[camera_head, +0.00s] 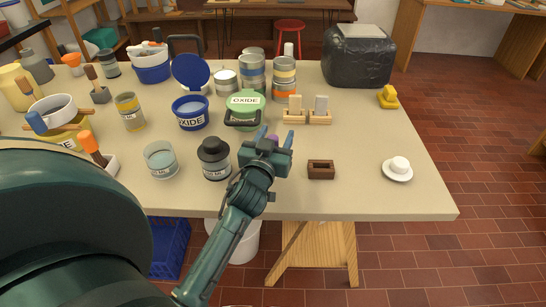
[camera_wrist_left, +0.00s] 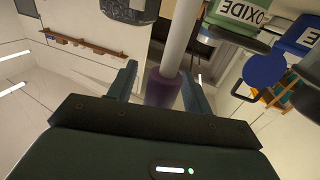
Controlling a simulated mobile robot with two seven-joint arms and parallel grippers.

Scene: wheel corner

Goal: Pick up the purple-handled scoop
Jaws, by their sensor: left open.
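The purple handle of the scoop (camera_wrist_left: 162,88) stands between the two fingers of my left gripper (camera_wrist_left: 160,86) in the left wrist view, with a gap on each side. A pale shaft runs from the handle to the top edge of that view. The scoop's bowl cannot be made out. In the head view only a small purple patch of the scoop (camera_head: 273,138) shows at my left gripper (camera_head: 274,136). The gripper is open, low over the front of the table, and hides most of the scoop. My right gripper is not in view.
A green OXIDE tub (camera_head: 246,101) stands just behind my left gripper. A dark-lidded jar (camera_head: 214,160) is close on its left. A small brown box (camera_head: 320,170) and a white dish (camera_head: 397,171) are on the right. The table's (camera_head: 425,190) right front corner is clear.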

